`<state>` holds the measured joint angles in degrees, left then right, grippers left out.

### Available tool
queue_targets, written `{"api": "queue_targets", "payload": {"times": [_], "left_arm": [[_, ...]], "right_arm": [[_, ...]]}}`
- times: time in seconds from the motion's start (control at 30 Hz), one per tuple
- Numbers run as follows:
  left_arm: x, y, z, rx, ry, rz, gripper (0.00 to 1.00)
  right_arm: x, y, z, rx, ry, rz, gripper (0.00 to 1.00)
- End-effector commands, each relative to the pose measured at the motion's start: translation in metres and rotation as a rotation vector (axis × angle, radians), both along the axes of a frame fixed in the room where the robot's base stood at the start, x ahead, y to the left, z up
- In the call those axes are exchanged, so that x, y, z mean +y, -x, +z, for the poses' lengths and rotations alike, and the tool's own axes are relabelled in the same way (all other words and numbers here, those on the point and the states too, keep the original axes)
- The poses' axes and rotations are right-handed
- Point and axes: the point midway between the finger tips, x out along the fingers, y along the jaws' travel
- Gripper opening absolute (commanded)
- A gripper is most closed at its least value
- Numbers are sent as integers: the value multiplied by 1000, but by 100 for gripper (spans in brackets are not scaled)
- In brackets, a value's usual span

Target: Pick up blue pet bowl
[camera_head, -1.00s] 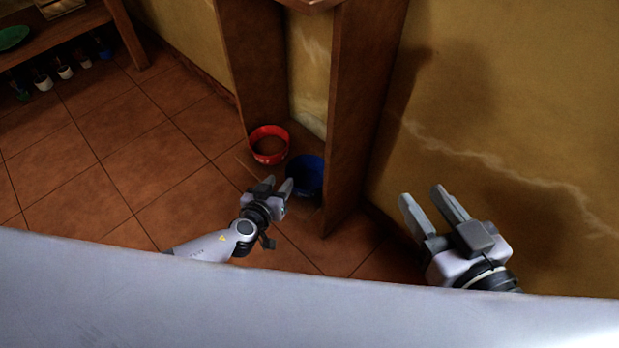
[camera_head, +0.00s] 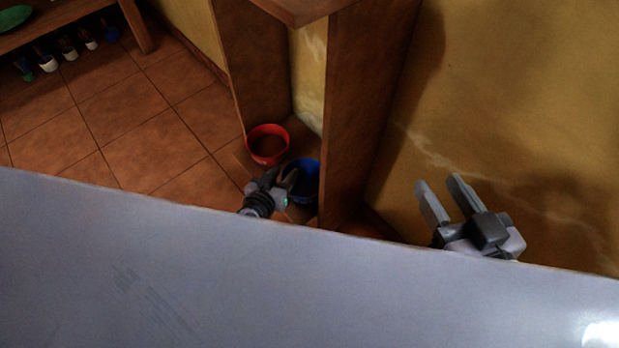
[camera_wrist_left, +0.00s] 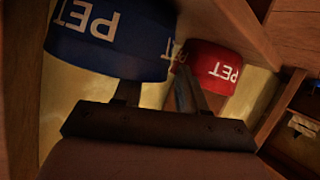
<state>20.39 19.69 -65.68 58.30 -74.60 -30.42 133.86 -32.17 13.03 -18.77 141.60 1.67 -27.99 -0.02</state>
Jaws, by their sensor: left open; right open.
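The blue pet bowl (camera_head: 308,180) stands on the floor of a wooden nook in the head view, partly hidden by my left gripper (camera_head: 278,176). In the left wrist view the blue bowl (camera_wrist_left: 110,40) fills the upper left, with white PET lettering, close to the fingertips. My left gripper is open beside the blue bowl; I cannot tell whether it touches it. A red pet bowl (camera_head: 268,148) stands just behind and left of the blue one. It also shows in the left wrist view (camera_wrist_left: 216,70). My right gripper (camera_head: 442,186) is open and empty in front of the yellow wall.
A wooden upright panel (camera_head: 350,120) stands right of the blue bowl, and another panel (camera_head: 250,70) is behind the red bowl. Several small pots (camera_head: 70,53) sit under a bench at the far left. The tiled floor (camera_head: 130,130) on the left is clear.

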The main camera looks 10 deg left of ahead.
Motion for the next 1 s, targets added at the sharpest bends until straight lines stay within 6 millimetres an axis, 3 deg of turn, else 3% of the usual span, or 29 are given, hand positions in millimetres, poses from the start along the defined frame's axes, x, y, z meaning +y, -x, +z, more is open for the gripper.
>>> {"api": "queue_targets", "payload": {"times": [0.23, 0.37, 1.0], "left_arm": [[0, 0, 0, 0, -1, 0, 41], [0, 0, 0, 0, -1, 0, 0], [-3, -1, 1, 4, 0, -2, 0]], "right_arm": [[0, 0, 0, 0, 0, 0, 43], [0, 0, 0, 0, 0, 0, 43], [0, 0, -1, 2, 0, 0, 43]]}}
